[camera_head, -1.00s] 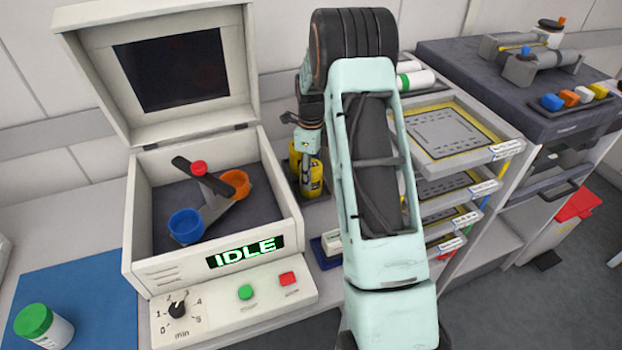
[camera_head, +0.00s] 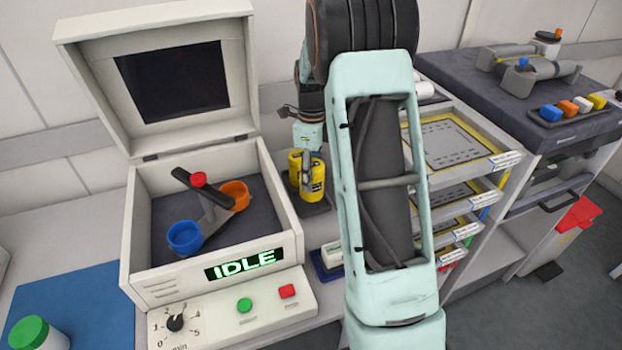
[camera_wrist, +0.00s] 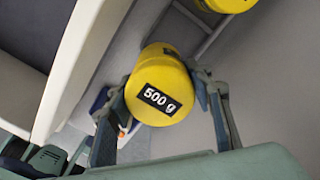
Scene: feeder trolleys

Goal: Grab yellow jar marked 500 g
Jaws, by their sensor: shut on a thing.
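The yellow jar marked 500 g (camera_wrist: 157,112) is between the fingers of my gripper (camera_wrist: 163,92) in the wrist view, its black label with white lettering facing the camera. My gripper is shut on it. In the head view, the held jar (camera_head: 317,188) is upright over a dark pad, right of the open white machine. My gripper (camera_head: 306,165) comes down on it from above. I cannot tell for sure whether its base is clear of the pad. A second yellow jar (camera_head: 294,163) stands close behind and left; its edge shows at the top of the wrist view (camera_wrist: 232,3).
The open machine (camera_head: 212,290), its display reading IDLE, stands close on the left, its lid raised. A rack of trays (camera_head: 480,165) is on the right, partly behind my arm. A small blue-and-white item (camera_head: 328,262) lies in front of the jars.

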